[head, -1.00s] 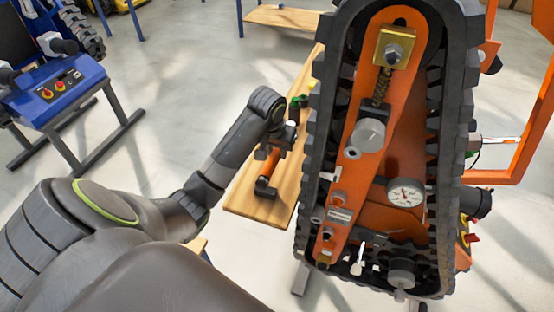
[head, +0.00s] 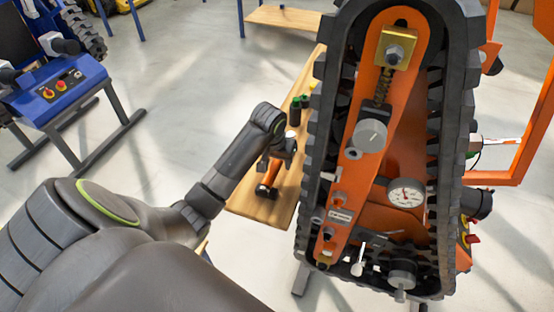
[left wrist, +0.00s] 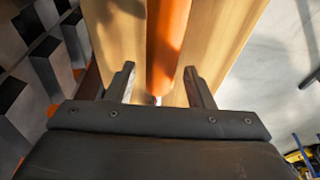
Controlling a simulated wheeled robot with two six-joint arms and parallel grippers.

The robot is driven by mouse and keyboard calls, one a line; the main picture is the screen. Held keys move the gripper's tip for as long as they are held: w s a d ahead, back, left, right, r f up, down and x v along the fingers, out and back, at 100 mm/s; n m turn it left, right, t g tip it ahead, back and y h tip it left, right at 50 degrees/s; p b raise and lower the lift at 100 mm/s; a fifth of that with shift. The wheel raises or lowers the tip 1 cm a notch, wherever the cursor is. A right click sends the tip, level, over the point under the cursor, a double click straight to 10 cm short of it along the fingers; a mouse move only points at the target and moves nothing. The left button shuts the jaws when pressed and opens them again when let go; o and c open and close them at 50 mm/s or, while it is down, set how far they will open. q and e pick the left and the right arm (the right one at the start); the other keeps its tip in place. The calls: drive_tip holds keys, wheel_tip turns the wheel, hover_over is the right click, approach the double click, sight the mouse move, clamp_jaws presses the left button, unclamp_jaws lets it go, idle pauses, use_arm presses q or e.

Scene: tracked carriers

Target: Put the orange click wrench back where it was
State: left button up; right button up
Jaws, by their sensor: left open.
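The orange click wrench (head: 274,170) lies on the wooden bench top (head: 283,205), its dark end toward the near edge. My left gripper (head: 281,150) is over its far part and hides some of it. In the left wrist view the orange handle (left wrist: 168,40) runs between the two spread fingers of my left gripper (left wrist: 159,82), with wood on both sides. The fingers stand apart from the handle; I cannot tell how far down they reach. My right gripper is not in view.
A large tracked carrier (head: 385,165) with an orange frame and pressure gauge stands close to the bench's right side. Small dark green-topped items (head: 296,108) stand farther up the bench. A blue control console (head: 58,95) stands at the left, with clear floor between.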

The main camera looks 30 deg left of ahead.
use_arm(q)
drive_tip(key=v, duration=0.7)
drive_tip(key=shift+a+r, duration=0.1)
drive_tip(key=shift+r, duration=0.1)
drive_tip(key=shift+p+v, duration=2.5)
drive_tip(key=shift+p, duration=0.3)
